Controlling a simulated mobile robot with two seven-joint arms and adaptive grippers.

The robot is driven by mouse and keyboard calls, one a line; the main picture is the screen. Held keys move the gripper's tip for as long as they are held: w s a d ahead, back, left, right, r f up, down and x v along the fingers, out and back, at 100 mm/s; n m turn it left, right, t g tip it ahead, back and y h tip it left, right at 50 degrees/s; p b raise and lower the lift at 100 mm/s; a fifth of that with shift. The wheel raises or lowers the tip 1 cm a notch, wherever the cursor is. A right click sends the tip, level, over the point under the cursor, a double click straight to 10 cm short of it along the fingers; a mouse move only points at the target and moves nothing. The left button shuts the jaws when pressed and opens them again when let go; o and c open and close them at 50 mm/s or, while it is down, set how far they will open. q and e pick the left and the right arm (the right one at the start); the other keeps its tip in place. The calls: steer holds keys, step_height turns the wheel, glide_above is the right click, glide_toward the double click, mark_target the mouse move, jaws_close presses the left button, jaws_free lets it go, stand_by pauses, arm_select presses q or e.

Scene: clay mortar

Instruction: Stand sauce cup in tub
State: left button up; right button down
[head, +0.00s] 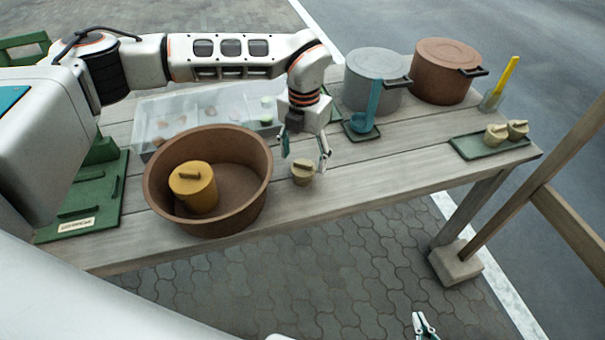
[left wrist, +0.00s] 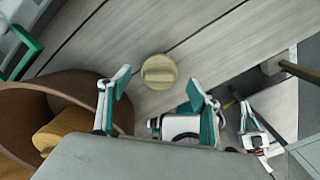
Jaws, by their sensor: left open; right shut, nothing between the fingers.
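A small beige lidded cup (head: 303,172), which I take as the sauce cup, stands upright on the table just right of the brown round tub (head: 160,205). It also shows from above in the left wrist view (left wrist: 159,71). The tub holds a yellow lidded pot (head: 194,187), with bare floor to its right. My left gripper (head: 304,154) is open, its fingertips pointing down just above the cup; in the left wrist view the cup lies beyond the fingertips, and I see no contact. My right gripper (head: 424,326) is shut and empty, low over the paving, away from the table.
A clear bin (head: 150,127) sits behind the tub. The table's front right is clear.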

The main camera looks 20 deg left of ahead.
mark_target(303, 163)
arm_select(q)
step_height(303, 163, down, 5)
steer(key=shift+r, duration=0.1)
steer(key=c, duration=1.4)
steer(key=shift+o, duration=0.2)
steer(key=shift+r, duration=0.15)
